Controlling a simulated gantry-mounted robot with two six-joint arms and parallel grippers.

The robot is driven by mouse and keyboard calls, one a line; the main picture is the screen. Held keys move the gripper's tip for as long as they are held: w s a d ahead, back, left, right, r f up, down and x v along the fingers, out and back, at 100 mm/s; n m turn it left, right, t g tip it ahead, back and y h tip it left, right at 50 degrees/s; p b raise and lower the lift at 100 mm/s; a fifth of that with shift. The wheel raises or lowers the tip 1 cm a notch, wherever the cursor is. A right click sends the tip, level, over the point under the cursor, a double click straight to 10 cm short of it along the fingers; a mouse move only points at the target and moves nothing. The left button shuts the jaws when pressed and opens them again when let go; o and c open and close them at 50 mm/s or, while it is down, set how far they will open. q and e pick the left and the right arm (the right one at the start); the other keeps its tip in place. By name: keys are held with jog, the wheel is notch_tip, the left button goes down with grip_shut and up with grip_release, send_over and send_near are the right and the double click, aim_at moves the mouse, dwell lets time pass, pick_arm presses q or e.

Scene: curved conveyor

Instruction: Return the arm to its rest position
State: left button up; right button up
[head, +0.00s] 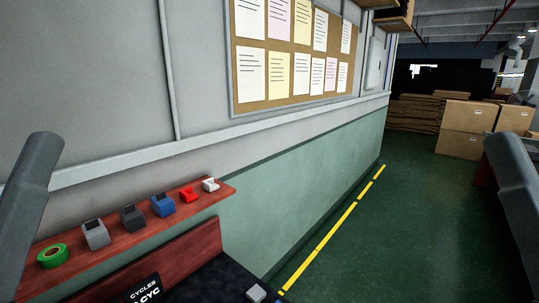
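Parts of my two arms show at the edges of the head view: a grey link of my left arm at the left edge and a grey link of my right arm at the right edge. Neither gripper shows in this view. Whether they hold anything is hidden. No part of the curved conveyor can be clearly made out.
A red-brown shelf (222,192) holds a green tape roll (53,256), a blue item (163,205) and other small items. Below are a dark surface (222,278) and a small grey block (256,293). Cardboard boxes (468,115) stand far right. The green floor (400,230) is clear.

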pick_arm(q)
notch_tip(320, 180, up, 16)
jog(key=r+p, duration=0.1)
jog(key=p, duration=1.2)
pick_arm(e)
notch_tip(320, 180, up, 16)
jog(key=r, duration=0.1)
pick_arm(q)
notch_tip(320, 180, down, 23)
jog(key=b, duration=2.3)
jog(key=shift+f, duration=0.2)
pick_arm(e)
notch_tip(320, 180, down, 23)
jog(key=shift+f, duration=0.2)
